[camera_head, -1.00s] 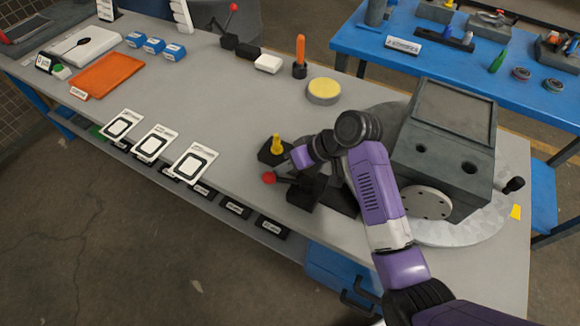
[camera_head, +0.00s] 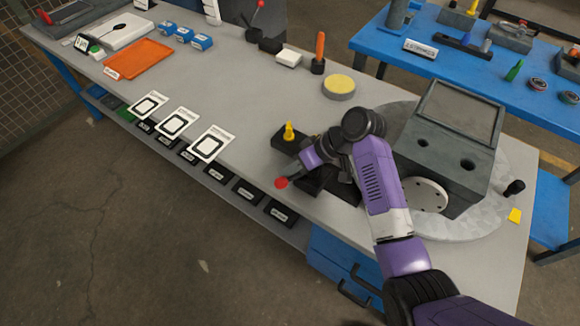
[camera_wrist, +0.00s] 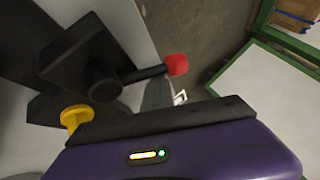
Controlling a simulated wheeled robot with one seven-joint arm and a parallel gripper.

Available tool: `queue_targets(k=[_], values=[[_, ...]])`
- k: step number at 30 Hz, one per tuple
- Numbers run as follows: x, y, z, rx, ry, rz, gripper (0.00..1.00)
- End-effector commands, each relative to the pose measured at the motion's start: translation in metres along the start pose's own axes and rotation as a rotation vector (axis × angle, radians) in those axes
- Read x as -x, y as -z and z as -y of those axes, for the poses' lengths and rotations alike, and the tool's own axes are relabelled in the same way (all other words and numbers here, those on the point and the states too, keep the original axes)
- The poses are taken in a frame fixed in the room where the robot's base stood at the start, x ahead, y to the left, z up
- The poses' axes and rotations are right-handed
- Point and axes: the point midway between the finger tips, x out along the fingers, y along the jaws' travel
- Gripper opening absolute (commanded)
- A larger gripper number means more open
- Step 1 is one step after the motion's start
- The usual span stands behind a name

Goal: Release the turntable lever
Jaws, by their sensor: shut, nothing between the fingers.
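The turntable lever has a red knob (camera_head: 281,183) on a dark rod, low by the front edge of the bench. In the wrist view the red knob (camera_wrist: 176,64) stands at the end of a black rod that leaves a dark round hub (camera_wrist: 103,82). My gripper (camera_head: 294,176) is shut and empty, right beside the lever rod; I cannot tell whether it touches. The turntable (camera_head: 455,226) is a pale round plate carrying a large grey housing (camera_head: 450,130). My forearm and wrist hide part of the lever's base.
A yellow-topped pin (camera_head: 289,131) on a dark block stands just behind my gripper. A yellow disc (camera_head: 338,84) and an orange-handled tool (camera_head: 319,48) are farther back. White cards (camera_head: 211,144) lie along the front edge at left. The middle of the bench is clear.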

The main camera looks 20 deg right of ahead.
Motion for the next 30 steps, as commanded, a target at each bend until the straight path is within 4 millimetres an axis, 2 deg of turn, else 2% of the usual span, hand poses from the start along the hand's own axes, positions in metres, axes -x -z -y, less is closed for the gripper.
queue_targets(k=[1,6,15,30], values=[[-0.003,0.001,0.007,0.023,0.022,0.011,0.0],[-0.003,-0.002,0.009,0.047,0.037,0.025,0.0],[0.0,-0.007,0.007,0.042,0.032,0.023,0.0],[0.003,-0.011,0.007,0.128,0.084,0.074,0.0]])
